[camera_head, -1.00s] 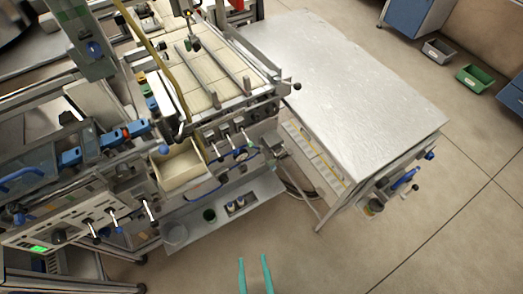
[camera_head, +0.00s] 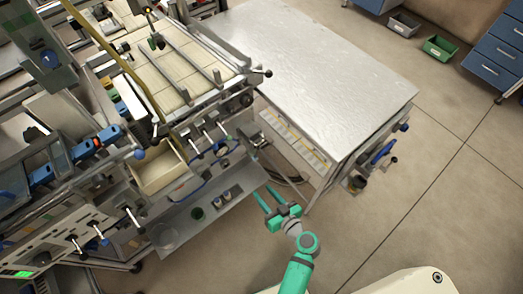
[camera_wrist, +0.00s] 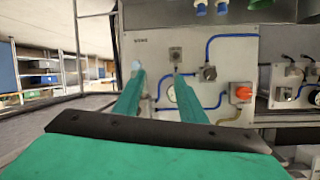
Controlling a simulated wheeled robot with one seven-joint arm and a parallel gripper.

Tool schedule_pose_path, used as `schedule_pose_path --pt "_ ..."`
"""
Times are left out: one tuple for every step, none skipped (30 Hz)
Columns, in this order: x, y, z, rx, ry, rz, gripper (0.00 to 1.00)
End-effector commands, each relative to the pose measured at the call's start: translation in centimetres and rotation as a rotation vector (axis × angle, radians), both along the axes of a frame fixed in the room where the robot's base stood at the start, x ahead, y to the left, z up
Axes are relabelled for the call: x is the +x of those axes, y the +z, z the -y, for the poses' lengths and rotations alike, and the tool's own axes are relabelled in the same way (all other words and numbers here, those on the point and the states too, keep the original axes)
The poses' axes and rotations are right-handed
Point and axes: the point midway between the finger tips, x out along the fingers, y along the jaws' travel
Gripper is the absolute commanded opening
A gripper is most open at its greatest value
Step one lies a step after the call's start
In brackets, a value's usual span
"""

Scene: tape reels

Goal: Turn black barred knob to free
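My gripper (camera_head: 262,190) has two green fingers, open and apart with nothing between them. In the head view it is over the floor, between the machine on the left and the metal table. In the wrist view my gripper (camera_wrist: 158,70) points toward a pale upright panel (camera_wrist: 150,48), apart from it as far as I can tell. A dark, blocky knob (camera_wrist: 208,73) sits on that panel, right of the fingers, beside blue tubing; it may be the black barred knob. Its bar and markings are too small to read.
An orange-red knob (camera_wrist: 241,92) is lower right on the panel, and a small grey fitting (camera_wrist: 175,54) is near the right fingertip. A round gauge is partly behind that finger. The metal table (camera_head: 310,75) stands right of the machine.

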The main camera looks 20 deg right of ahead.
Motion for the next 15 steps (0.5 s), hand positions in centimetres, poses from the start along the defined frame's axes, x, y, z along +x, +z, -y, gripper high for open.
schedule_pose_path --pt "1.2 1.4 1.8 -0.005 0.016 0.062 0.37" --pt "1.7 2.2 2.5 -0.009 0.030 0.098 0.37" --pt "2.3 3.4 3.4 -0.017 0.049 0.148 0.37" --pt "2.6 4.1 4.1 -0.023 0.060 0.181 0.37" --pt "2.9 4.9 4.7 -0.030 0.072 0.213 0.37" --pt "3.1 5.8 5.4 -0.039 0.083 0.252 0.37" --pt "3.3 6.4 5.9 -0.047 0.091 0.278 0.37" --pt "3.4 7.0 6.3 -0.053 0.096 0.301 0.37" --pt "3.4 7.6 6.8 -0.060 0.103 0.325 0.37" --pt "3.5 7.9 7.0 -0.065 0.107 0.340 0.37" --pt "3.5 8.2 7.2 -0.069 0.110 0.352 0.37" --pt "3.7 8.5 7.2 -0.072 0.117 0.364 0.37" --pt "3.8 8.7 7.2 -0.073 0.121 0.370 0.37" --pt "4.0 8.7 7.1 -0.074 0.124 0.373 0.37" --pt "4.3 8.8 6.8 -0.074 0.127 0.376 0.37"
